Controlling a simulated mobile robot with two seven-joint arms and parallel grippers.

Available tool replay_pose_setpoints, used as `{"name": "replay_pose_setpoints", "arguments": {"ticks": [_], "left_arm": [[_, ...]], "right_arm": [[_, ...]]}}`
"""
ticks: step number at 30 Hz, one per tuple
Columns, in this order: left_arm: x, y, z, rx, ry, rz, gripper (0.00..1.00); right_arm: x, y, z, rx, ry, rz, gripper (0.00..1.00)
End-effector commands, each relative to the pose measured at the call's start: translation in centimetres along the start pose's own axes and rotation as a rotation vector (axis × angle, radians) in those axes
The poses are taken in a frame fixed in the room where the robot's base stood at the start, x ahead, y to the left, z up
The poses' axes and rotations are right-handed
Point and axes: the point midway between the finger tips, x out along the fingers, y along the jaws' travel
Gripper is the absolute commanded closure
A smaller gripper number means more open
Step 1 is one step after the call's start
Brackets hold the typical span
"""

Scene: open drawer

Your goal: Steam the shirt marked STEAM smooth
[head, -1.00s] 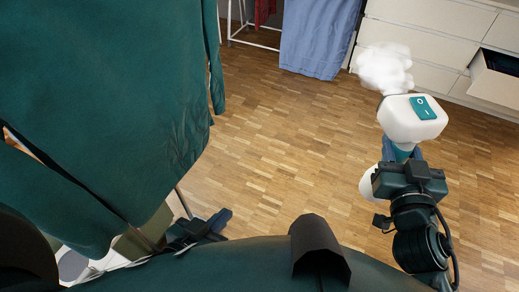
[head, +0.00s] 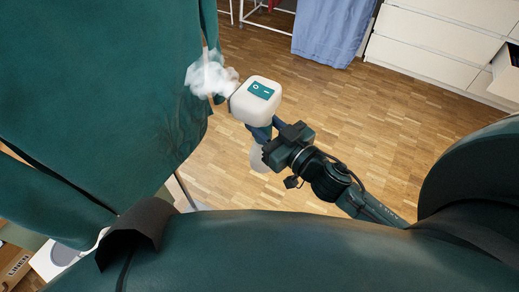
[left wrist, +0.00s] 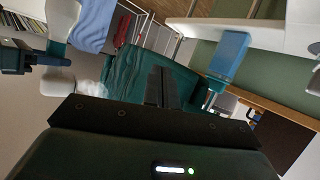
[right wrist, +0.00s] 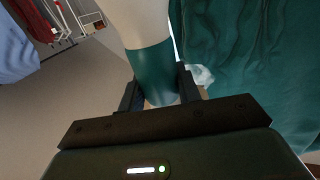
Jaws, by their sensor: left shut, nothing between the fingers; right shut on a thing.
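The dark green shirt (head: 85,100) hangs at the left of the head view, with fine creases near its lower right edge. No STEAM mark is readable. My right gripper (right wrist: 160,88) is shut on the green and white handle of the steamer (head: 256,101). The steamer's white head has a teal switch panel. White steam (head: 208,76) puffs from its left side over the shirt's right edge. I cannot tell whether the head touches the cloth. My left gripper (left wrist: 163,87) is shut and empty in the left wrist view, with the shirt (left wrist: 125,75) beyond it.
White drawers (head: 425,45) stand at the back right, one pulled open. A blue cloth (head: 335,28) hangs at the back. A box marked LINEN (head: 15,265) is at the lower left. Wooden floor (head: 370,110) is clear in the middle.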

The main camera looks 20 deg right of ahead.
Motion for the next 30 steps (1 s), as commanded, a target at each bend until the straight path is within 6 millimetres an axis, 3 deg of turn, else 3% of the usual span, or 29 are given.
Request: {"name": "replay_pose_setpoints", "arguments": {"ticks": [3, 9, 14, 24, 30], "left_arm": [[-0.1, -0.1, 0.0, 0.002, 0.007, -0.003, 1.00], [-0.4, -0.2, -0.1, 0.003, 0.010, -0.008, 1.00], [-0.5, -0.3, -0.1, 0.004, 0.013, -0.009, 1.00], [-0.5, -0.4, 0.0, 0.011, 0.024, -0.011, 1.00], [-0.6, -0.4, -0.1, 0.012, 0.028, -0.011, 1.00]], "right_arm": [[-1.0, -0.6, 3.1, -0.002, -0.003, -0.128, 1.00], [-2.6, -1.1, 5.6, -0.002, 0.002, -0.262, 1.00], [-2.1, -1.5, 6.0, -0.003, 0.008, -0.291, 1.00], [1.3, -2.6, 6.0, -0.003, 0.008, -0.290, 1.00], [1.9, -2.8, 6.0, -0.002, 0.006, -0.289, 1.00]]}}
